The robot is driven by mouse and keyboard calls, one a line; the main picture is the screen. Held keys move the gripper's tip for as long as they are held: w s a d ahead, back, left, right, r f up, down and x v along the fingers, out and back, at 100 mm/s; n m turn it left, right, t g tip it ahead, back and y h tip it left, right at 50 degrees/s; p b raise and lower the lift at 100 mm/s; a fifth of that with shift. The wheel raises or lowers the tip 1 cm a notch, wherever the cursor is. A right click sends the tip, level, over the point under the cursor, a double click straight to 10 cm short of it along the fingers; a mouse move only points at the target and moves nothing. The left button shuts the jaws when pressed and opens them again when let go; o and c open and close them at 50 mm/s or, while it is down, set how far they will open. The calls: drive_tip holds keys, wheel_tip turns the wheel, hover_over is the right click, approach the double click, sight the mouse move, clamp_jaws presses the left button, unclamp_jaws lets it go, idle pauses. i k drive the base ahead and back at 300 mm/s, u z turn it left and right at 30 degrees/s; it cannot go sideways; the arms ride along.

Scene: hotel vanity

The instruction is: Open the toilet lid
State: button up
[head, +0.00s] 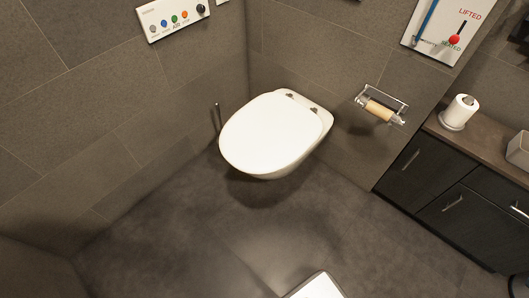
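The white toilet (288,168) is mounted on the back wall and stands out over the floor in the middle of the head view. Its white lid (264,132) lies flat and shut over the bowl. Two dark hinge fittings (290,96) show at the rear of the lid, on the wall side. The seat under the lid is hidden. My gripper is not in view, so its state and its distance from the lid do not show.
A cabinet (440,190) with a wooden top stands at right, bearing a paper roll (460,111). A wall holder carries a roll (379,110). A button panel (174,14) and a lever panel (444,30) hang on the walls. Floor (190,225) before the toilet is clear.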

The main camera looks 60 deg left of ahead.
sight(271, 131)
drive_tip(key=z, duration=0.2)
drive_tip(key=k, duration=0.1)
drive_tip(key=u, duration=2.7)
